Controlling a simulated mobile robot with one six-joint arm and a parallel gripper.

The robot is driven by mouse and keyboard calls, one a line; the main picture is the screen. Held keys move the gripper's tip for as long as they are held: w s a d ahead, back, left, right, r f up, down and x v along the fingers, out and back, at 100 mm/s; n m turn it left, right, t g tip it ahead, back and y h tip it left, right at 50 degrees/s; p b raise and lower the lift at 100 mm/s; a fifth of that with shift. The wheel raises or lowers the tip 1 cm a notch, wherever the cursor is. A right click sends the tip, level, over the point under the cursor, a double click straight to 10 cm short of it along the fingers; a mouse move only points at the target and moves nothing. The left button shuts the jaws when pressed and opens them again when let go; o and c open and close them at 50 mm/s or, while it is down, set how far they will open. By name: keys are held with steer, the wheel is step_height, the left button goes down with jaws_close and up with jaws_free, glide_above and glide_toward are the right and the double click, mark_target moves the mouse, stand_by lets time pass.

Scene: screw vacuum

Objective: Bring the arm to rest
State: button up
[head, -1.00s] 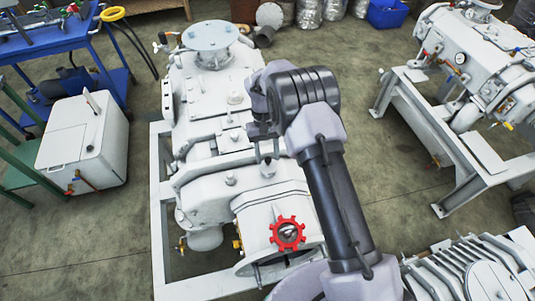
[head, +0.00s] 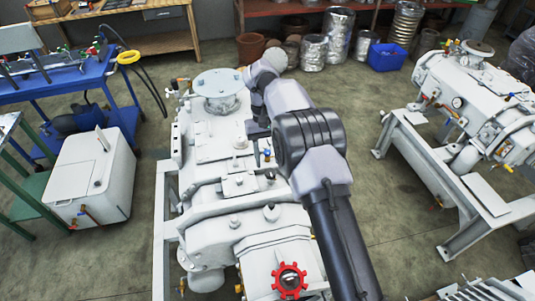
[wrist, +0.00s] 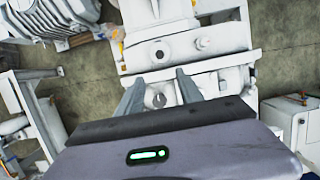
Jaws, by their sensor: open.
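My gripper (wrist: 160,90) shows in the wrist view with its two grey fingers apart and nothing held between them. Behind the fingers is the white vacuum machine (wrist: 205,42), with a round cap on it in line with the gap. In the head view the machine (head: 215,150) stands under my arm, which is raised and bent over its right side. My gripper's fingertips are hard to make out in the head view. A red handwheel (head: 289,281) sits at the machine's near end.
A second white machine (head: 465,110) stands on a frame at the right. A white box (head: 93,178) and a blue cart (head: 75,82) stand at the left. A blue bin (head: 387,57) and metal ducts lie at the back. Bare floor lies between the machines.

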stand_by(0.4)
steer(key=s+d+r+m+t+y+b, duration=0.1)
steer(key=s+d+r+m+t+b, duration=0.1)
steer(key=s+d+r+b, duration=0.35)
steer(key=s+d+r+m+t+y+b, duration=0.1)
steer(key=s+d+r+t+b, duration=0.15)
steer(key=s+r, duration=0.5)
steer(key=s+d+f+m+t+b, duration=0.2)
steer(key=s+f+b, duration=0.1)
steer(key=s, duration=0.6)
steer(key=s+d+f+m+t+y+b, duration=0.1)
steer(key=s+d+f+m+t+b, duration=0.1)
steer(key=s, duration=0.7)
steer(key=shift+s+f+m+b, duration=0.25)
steer(key=shift+f+m+b, duration=0.05)
steer(key=shift+f+b, duration=0.45)
steer(key=shift+t, duration=0.25)
